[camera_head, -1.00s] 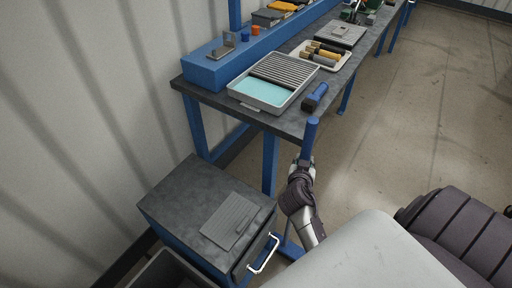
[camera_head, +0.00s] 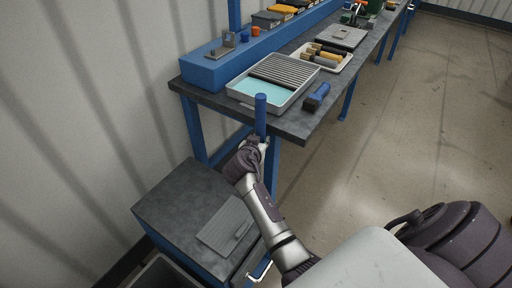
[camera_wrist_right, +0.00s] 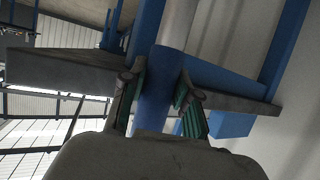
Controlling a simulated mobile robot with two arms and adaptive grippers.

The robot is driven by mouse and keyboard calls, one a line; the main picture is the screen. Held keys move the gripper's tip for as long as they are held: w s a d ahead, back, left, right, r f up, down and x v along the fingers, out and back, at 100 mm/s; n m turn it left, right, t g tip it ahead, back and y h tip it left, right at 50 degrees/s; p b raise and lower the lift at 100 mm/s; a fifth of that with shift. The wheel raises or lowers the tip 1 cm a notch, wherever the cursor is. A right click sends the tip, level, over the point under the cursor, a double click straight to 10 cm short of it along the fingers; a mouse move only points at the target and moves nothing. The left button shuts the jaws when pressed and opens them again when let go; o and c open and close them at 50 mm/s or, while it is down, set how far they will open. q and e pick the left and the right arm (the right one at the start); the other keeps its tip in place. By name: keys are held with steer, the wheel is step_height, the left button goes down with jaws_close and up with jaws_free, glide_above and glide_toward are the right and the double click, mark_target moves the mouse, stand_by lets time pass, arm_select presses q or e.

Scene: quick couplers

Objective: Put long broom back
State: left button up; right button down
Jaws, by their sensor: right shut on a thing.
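My right gripper (camera_head: 262,143) is shut around a blue round handle (camera_head: 261,113), which stands roughly upright in front of the workbench's near end. In the right wrist view, the green-padded fingers (camera_wrist_right: 160,95) press on both sides of the blue handle (camera_wrist_right: 156,105). The handle's top sticks up above the gripper. Its lower part is hidden behind my arm in the head view, and no broom head shows. My left gripper is out of view.
The workbench (camera_head: 290,128) holds a tray with blue liquid (camera_head: 247,88), a blue-black tool (camera_head: 317,96) and a tray of handled tools (camera_head: 346,64). A low dark-topped cabinet (camera_head: 175,205) with a grey plate (camera_head: 224,222) stands by the wall. Open floor (camera_head: 400,120) lies right.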

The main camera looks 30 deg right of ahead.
steer(key=f+b, duration=0.1)
steer(key=w+b, duration=0.1)
steer(key=f+b, duration=0.1)
steer(key=shift+w+a+f, duration=0.25)
steer(key=shift+a+f, duration=0.1)
steer(key=c, duration=0.9)
jaws_free()
steer(key=shift+s+f, duration=0.1)
steer(key=shift+f, duration=0.05)
steer(key=shift+o, duration=0.2)
